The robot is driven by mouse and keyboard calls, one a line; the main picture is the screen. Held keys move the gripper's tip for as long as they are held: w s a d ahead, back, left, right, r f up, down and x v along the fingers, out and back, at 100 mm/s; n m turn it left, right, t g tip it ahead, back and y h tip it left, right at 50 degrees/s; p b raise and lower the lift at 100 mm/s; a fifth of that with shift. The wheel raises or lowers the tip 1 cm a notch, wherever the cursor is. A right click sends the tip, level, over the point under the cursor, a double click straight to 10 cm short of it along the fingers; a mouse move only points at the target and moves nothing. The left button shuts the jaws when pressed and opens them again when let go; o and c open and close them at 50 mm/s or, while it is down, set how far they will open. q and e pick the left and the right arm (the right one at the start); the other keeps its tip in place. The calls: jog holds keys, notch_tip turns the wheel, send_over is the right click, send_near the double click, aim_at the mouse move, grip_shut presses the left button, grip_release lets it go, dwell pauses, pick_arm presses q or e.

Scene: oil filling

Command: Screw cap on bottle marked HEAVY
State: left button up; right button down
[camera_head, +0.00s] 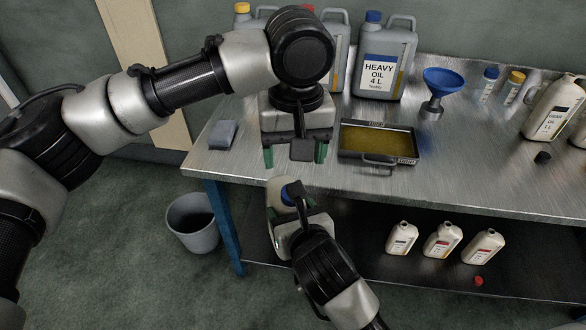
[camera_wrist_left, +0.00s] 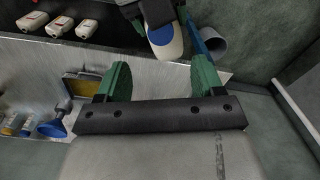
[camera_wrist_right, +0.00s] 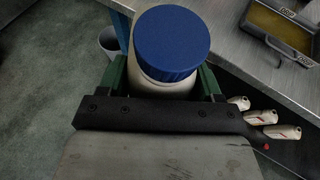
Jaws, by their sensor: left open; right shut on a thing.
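A pale bottle (camera_head: 277,193) is in my right gripper (camera_head: 290,208), which is shut on it in front of the table's edge. A blue cap (camera_head: 289,192) sits on top of this bottle; the right wrist view shows the cap (camera_wrist_right: 171,43) large over the bottle's neck (camera_wrist_right: 160,86). I cannot tell how tightly it sits. The held bottle's label is hidden. My left gripper (camera_head: 294,155) is open and empty, above and apart from the cap. The left wrist view shows the bottle (camera_wrist_left: 168,48) beyond the open fingers. A grey jug (camera_head: 380,60) labelled HEAVY OIL 4 L, with a blue cap, stands at the table's back.
A tray of oil (camera_head: 411,160), a blue funnel (camera_head: 440,83) and a grey block (camera_head: 222,135) are on the table (camera_head: 470,180). Capped small bottles (camera_head: 487,84) stand behind. A bin (camera_head: 193,224) stands on the floor.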

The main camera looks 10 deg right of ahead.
pick_arm(q)
notch_tip(320, 180, up, 3)
jog(key=shift+w+r, duration=0.1)
jog(key=shift+r, duration=0.1)
notch_tip(320, 180, down, 12)
jog(key=shift+a+f, duration=0.1)
jog(key=shift+a, duration=0.05)
dwell(0.5)
jog(key=shift+c, duration=0.3)
jog(key=c, duration=1.1)
jog(key=shift+o, duration=0.2)
jog(key=m, duration=0.6)
jog(key=shift+m+y, duration=0.3)
jog(key=shift+m, duration=0.1)
